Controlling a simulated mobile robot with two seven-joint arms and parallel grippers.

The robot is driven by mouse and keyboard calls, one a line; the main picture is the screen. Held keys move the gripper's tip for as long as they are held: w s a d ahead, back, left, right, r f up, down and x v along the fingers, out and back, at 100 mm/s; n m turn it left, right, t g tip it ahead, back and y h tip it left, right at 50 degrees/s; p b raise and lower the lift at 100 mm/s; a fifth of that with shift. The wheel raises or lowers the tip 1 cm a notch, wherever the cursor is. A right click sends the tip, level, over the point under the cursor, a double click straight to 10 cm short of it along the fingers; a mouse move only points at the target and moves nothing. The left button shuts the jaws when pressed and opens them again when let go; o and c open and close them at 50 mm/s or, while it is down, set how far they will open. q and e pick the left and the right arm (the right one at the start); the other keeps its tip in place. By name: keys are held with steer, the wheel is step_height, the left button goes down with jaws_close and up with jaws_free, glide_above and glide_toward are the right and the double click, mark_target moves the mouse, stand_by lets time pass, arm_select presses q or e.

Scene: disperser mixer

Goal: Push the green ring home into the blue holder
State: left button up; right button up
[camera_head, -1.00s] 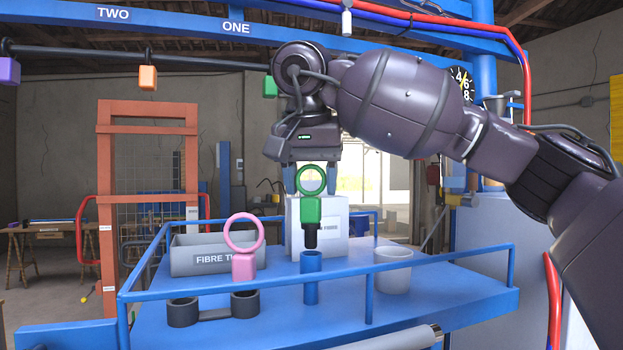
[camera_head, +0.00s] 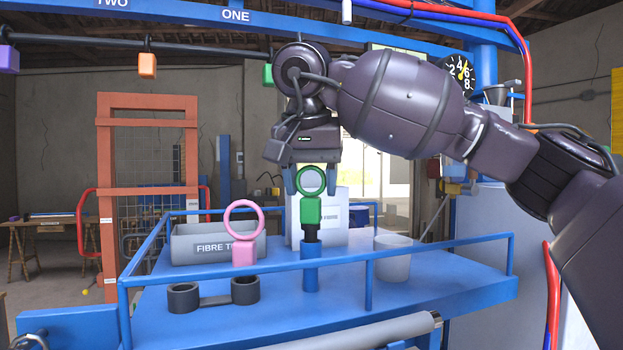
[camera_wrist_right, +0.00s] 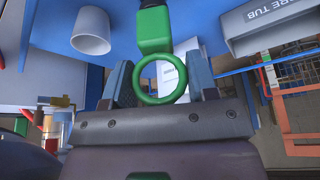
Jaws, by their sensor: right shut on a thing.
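The green ring (camera_head: 311,210) has a round loop on top, a green block below it and a dark plug at its bottom end. My right gripper (camera_head: 311,186) is shut on its loop and holds it upright from above. The blue holder (camera_head: 310,276) is a short tube standing on the blue table. The dark plug is at the holder's mouth, its lower tip apparently just inside; part of the plug still shows above the rim. The right wrist view shows the green ring (camera_wrist_right: 160,80) between the fingers. My left gripper is not in view.
A pink ring (camera_head: 244,250) stands left of the holder, behind a dark double-cup piece (camera_head: 213,299). A white cup (camera_head: 392,266) stands to the right. A grey fibre tub (camera_head: 196,247) and a white box are behind. A blue rail (camera_head: 440,249) runs along the table's front.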

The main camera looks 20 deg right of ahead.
steer(key=shift+f+b, duration=0.35)
steer(key=shift+f, duration=0.6)
steer(key=o, duration=1)
steer(key=shift+o, duration=0.2)
steer(key=shift+r, duration=0.1)
steer(key=v, duration=1)
steer(key=shift+r+p, duration=0.3)
steer(key=shift+s+a, duration=0.1)
